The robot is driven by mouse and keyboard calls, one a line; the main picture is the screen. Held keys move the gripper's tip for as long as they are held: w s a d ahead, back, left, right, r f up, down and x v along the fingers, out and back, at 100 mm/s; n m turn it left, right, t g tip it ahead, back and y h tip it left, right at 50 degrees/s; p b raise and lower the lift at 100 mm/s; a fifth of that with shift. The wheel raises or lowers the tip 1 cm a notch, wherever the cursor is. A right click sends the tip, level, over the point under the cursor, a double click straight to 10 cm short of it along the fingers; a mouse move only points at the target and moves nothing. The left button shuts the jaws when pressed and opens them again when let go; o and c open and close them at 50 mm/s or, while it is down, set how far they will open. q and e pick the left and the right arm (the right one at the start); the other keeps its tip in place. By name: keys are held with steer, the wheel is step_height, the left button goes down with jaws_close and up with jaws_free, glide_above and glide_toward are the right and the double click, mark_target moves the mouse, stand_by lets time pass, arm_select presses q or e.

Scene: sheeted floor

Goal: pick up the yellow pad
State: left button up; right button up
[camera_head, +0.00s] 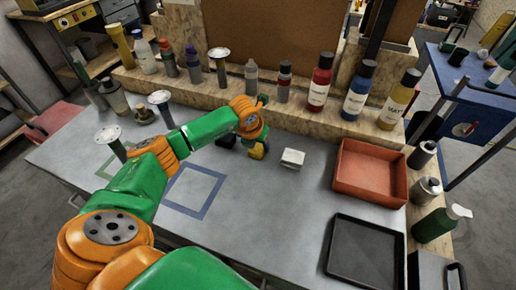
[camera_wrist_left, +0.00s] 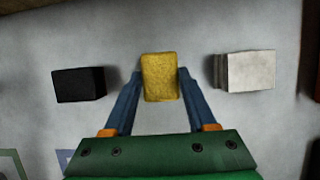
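The yellow pad (camera_wrist_left: 160,77) is in the middle of the left wrist view, between the two blue fingers of my left gripper (camera_wrist_left: 160,84). The fingers lie close along its left and right sides; I cannot tell whether they press on it or are just around it. In the head view the yellow pad (camera_head: 258,150) shows partly, just below my left gripper (camera_head: 246,144), low over the grey table. My right gripper is in neither view.
A black block (camera_wrist_left: 78,85) lies left of the pad and a white block (camera_wrist_left: 246,71) right of it. A red tray (camera_head: 370,187) and a black tray (camera_head: 366,262) are at the right. Bottles, including a red one (camera_head: 320,84), line the wooden ledge behind.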

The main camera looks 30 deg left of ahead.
mark_target(257, 148)
arm_select(q)
steer(key=c, duration=0.4)
steer(key=shift+w+r, duration=0.1)
steer(key=shift+r, duration=0.1)
steer(key=shift+c, duration=0.2)
steer(key=r+b, duration=0.2)
steer(key=r, duration=0.1)
steer(key=shift+s, duration=0.2)
steer(key=s+d+r+b, duration=0.3)
steer(key=s+r, duration=0.6)
steer(key=s, duration=0.4)
steer(key=shift+s+d+r+b, duration=0.15)
steer(key=shift+s+r+b, duration=0.05)
steer(key=shift+r+b, duration=0.1)
